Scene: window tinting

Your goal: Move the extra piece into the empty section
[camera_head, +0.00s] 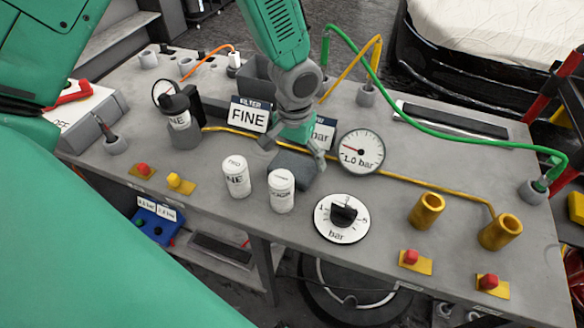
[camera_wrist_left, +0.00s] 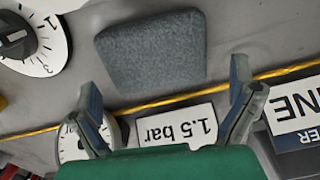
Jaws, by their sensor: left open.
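My left gripper (camera_head: 294,152) is open above the middle of the grey table (camera_head: 390,140). A dark grey block (camera_head: 298,172) sits below and in front of its fingers. In the left wrist view the gripper (camera_wrist_left: 165,78) is empty, and the block (camera_wrist_left: 152,48) lies beyond the fingertips, apart from them. Two white lidded canisters, one at left (camera_head: 236,177) and one at right (camera_head: 281,190), stand upright near the front edge. I cannot tell which thing is the extra piece or the empty section. My right gripper is not in view.
A FINE sign (camera_head: 249,115), a 1.0 bar gauge (camera_head: 360,151) and a dial (camera_head: 342,217) surround the gripper. Two gold cups (camera_head: 427,210) stand at the right. A green hose (camera_head: 440,133) arches across the right. A 1.5 bar sign shows in the wrist view (camera_wrist_left: 180,127).

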